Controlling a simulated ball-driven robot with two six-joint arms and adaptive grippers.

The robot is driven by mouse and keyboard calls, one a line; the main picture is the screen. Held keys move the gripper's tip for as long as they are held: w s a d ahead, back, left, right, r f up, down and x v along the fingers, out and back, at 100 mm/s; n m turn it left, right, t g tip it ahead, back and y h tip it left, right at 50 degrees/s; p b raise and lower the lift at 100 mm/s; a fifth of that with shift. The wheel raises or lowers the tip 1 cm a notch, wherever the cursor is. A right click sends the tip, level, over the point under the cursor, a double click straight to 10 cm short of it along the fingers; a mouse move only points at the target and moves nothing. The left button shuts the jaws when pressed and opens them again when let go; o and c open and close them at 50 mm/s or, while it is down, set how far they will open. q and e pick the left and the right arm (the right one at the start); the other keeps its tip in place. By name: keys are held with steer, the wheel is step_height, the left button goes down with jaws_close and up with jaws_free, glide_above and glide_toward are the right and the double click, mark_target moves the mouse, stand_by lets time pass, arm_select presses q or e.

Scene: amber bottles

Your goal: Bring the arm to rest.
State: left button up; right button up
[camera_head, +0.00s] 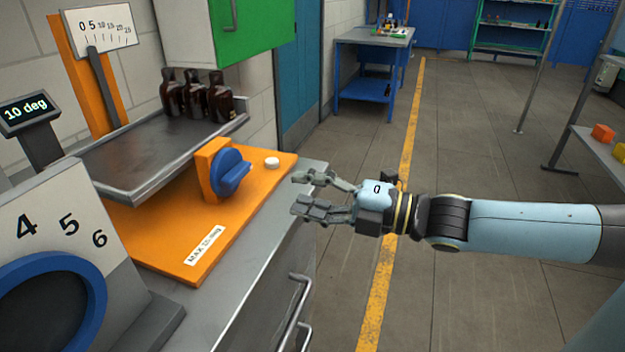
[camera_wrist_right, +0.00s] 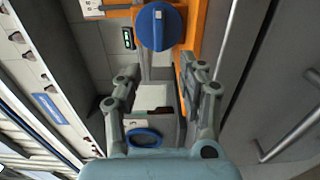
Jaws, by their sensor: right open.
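My right gripper (camera_head: 312,193) is open and empty in the head view, just off the edge of the grey bench and pointing left. Its two fingers are apart in the right wrist view (camera_wrist_right: 158,82), with nothing between them. Several amber bottles (camera_head: 196,95) stand upright together on the metal tray (camera_head: 140,150) at the back left. A blue knob (camera_head: 230,172) on an orange block is left of the gripper and apart from it; it also shows in the right wrist view (camera_wrist_right: 160,26). My left gripper is not in view.
An orange plate (camera_head: 150,236) with a white cap (camera_head: 272,162) lies on the bench (camera_head: 262,262). A display (camera_head: 26,113) reads 10 deg. A dial panel with a blue ring (camera_head: 98,300) stands front left. A green cabinet (camera_head: 250,28) hangs above. The floor right of the bench is clear.

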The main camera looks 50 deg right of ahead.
steer(key=shift+s+d, duration=0.1)
steer(key=shift+s, duration=0.2)
stand_by(0.4)
steer(key=s+d+f+m+g+h+b, duration=0.1)
steer(key=s+d+f+m+g+h, duration=0.2)
steer(key=f, duration=0.7)
steer(key=s+d+f+m+g+h+b, duration=0.1)
steer(key=s+d+f+m+h, duration=0.3)
steer(key=f, duration=0.6)
steer(key=s+d+f+m+g+h+b, duration=0.1)
steer(key=s+d+f+m+g, duration=0.1)
steer(key=f+m, duration=0.6)
steer(key=s+a+f+m+g, duration=0.2)
steer(key=s+f+g, duration=0.1)
steer(key=s+f, duration=0.45)
steer(key=s+a+f+m+g, duration=0.2)
steer(key=s+f, duration=0.4)
steer(key=f, duration=0.3)
steer(key=s+a+f+m+g+b, duration=0.1)
steer(key=s+a+f+g, duration=0.1)
steer(key=s, duration=0.4)
steer(key=s+a+f+m+g, duration=0.2)
steer(key=s+a+f, duration=0.3)
steer(key=s+a, duration=0.1)
steer(key=shift+s+a+m+g+b, duration=0.3)
steer(key=shift+s+a+g+b, duration=0.1)
steer(key=shift+s, duration=0.1)
steer(key=shift+w, duration=0.1)
